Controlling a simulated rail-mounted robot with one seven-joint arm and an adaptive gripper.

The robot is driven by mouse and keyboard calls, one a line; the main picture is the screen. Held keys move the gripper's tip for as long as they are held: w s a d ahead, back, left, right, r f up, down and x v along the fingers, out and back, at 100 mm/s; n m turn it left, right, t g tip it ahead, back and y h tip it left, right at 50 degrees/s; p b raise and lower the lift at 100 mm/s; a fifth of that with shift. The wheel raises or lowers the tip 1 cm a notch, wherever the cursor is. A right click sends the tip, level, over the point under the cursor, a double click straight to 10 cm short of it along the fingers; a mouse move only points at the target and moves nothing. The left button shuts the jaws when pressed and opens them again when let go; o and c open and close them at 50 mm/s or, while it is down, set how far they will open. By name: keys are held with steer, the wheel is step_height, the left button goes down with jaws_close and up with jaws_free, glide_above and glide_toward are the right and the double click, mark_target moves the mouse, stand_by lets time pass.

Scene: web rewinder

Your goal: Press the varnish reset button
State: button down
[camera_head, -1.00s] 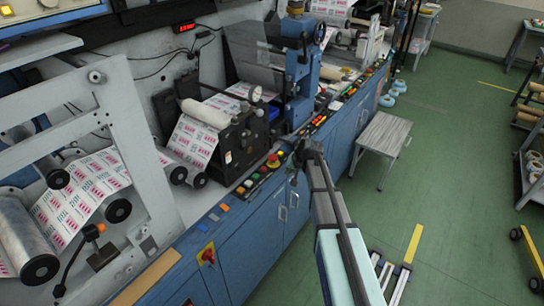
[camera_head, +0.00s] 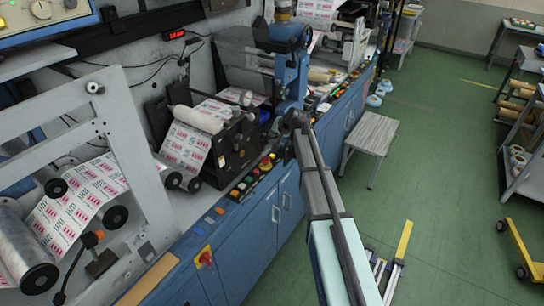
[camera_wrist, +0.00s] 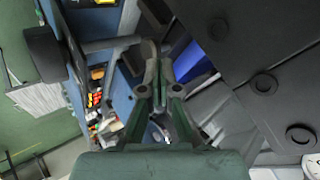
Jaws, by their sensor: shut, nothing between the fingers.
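Several buttons line the front edge of the blue machine. A farther row of small red, orange and green lit buttons (camera_head: 321,118) lies past my arm's end. I cannot read any label, so I cannot tell which is the varnish reset button. My gripper (camera_wrist: 158,72) is shut and empty in the wrist view, apart from the orange and red buttons (camera_wrist: 95,98) to its left. In the head view my wrist is over the machine's front edge, and the fingertips cannot be made out.
A dark unwinding unit (camera_head: 235,145) with a printed web stands left of my wrist. A blue upright post (camera_head: 291,75) rises close behind it. A red stop knob on a yellow plate (camera_head: 205,257) is nearer. A grey stool (camera_head: 372,132) stands on open green floor.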

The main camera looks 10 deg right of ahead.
mark_target(273, 156)
steer(key=shift+f, duration=0.1)
step_height(273, 156, down, 8)
steer(key=b, duration=0.3)
steer(key=shift+f+b, duration=0.3)
steer(key=shift+f, duration=0.05)
steer(key=shift+f, duration=0.1)
stand_by(1.4)
steer(key=shift+f+b, duration=0.35)
steer(key=shift+b, duration=0.1)
steer(key=shift+f+b, duration=0.4)
steer(key=shift+f, duration=0.15)
stand_by(0.6)
steer(key=shift+r, duration=0.2)
steer(key=shift+r+p, duration=0.3)
steer(key=shift+r, duration=0.5)
